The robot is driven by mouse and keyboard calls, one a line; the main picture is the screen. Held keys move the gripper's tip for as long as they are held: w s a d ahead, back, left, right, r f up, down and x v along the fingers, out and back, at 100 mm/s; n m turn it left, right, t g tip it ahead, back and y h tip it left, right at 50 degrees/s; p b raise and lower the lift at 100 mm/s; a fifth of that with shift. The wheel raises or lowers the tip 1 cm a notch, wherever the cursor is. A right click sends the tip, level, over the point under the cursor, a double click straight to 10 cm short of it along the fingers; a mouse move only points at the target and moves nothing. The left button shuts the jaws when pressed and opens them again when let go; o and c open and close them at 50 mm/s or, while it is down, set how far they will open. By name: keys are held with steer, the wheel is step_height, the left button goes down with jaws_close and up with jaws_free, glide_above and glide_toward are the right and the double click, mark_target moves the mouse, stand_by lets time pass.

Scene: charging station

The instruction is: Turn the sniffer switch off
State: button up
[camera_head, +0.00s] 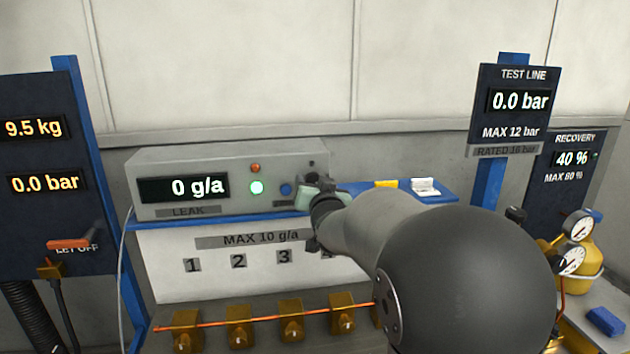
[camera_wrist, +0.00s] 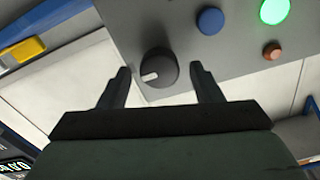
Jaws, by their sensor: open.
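The sniffer is a grey box (camera_head: 150,165) with a display reading "0 g/a" and the word LEAK below it. A green lamp (camera_head: 257,187) on it is lit; the lamp also shows in the wrist view (camera_wrist: 274,11). The switch, a round dark knob (camera_wrist: 158,70) with a white mark pointing to the lower left, is on the box's face in the wrist view. My gripper (camera_wrist: 160,78) is open, with one finger on either side of the knob and gaps visible between.
Beside the knob are a blue button (camera_wrist: 210,21) and a small orange-red lamp (camera_wrist: 272,51). Below the box is a white panel (camera_head: 205,270) with numbered places and brass valves (camera_head: 240,325). A yellow item (camera_head: 386,184) lies on the blue ledge to the right.

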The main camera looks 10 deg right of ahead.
steer(key=shift+w, duration=0.1)
steer(key=c, duration=1)
steer(key=shift+f+b, duration=0.1)
steer(key=shift+b, duration=0.35)
steer(key=n+b, duration=0.5)
steer(key=n, duration=0.4)
steer(key=n+b, duration=0.6)
steer(key=n, duration=0.2)
steer(key=shift+a+n, duration=0.2)
steer(key=shift+n, duration=0.2)
